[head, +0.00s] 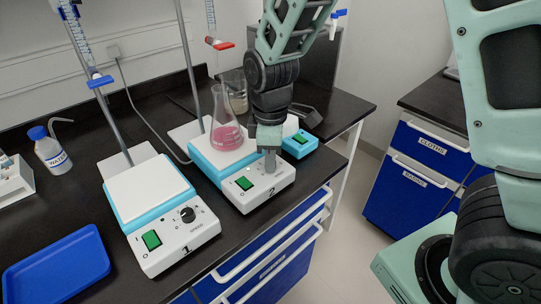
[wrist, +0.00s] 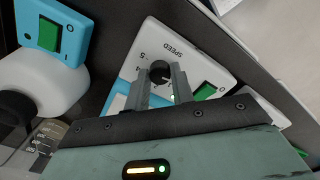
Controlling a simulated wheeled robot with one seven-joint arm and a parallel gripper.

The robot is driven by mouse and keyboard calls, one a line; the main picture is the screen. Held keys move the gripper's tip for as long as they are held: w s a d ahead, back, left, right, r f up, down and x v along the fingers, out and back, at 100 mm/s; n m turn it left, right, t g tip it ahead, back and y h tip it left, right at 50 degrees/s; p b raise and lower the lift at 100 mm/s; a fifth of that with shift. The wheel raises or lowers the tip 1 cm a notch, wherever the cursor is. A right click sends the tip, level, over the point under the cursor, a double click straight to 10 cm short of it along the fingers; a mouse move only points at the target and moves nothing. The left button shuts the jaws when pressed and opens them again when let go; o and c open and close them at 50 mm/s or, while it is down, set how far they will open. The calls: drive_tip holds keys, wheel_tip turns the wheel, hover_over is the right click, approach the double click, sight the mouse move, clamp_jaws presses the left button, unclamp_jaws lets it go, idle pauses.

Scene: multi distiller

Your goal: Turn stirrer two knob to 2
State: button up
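Stirrer two (head: 238,186) is a white and light-blue plate unit marked 2, with a green switch (head: 244,183) on its front panel. My gripper (head: 270,165) points down at the right part of that panel and hides the knob in the head view. In the wrist view the round black knob (wrist: 160,70) shows between the two grey fingertips of my gripper (wrist: 161,75), with SPEED and a 5 printed beside it. The fingers are apart, one on each side of the knob. I cannot tell whether they touch it, nor where its pointer stands.
A flask of pink liquid (head: 226,130) stands on stirrer two. Stirrer one (head: 172,232), with its own black knob (head: 187,214), is to the left. A small blue unit (head: 300,144) is close on the right. A blue tray (head: 58,268) and a water bottle (head: 50,150) are further left.

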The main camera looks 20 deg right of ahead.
drive_tip(key=shift+c, duration=0.7)
drive_tip(key=shift+r+m, duration=0.1)
drive_tip(key=shift+m, duration=0.2)
drive_tip(key=m+p, duration=0.2)
drive_tip(key=shift+m, duration=0.3)
drive_tip(key=m+p, duration=0.2)
drive_tip(key=m, duration=0.2)
drive_tip(key=shift+r+p, duration=0.1)
drive_tip(key=shift+p, duration=0.2)
drive_tip(key=m+p, duration=0.2)
drive_tip(key=m, duration=0.3)
drive_tip(key=shift+w+m+p, duration=0.1)
drive_tip(key=shift+m+p, duration=0.95)
drive_tip(key=shift+m, duration=0.75)
drive_tip(key=o, duration=1)
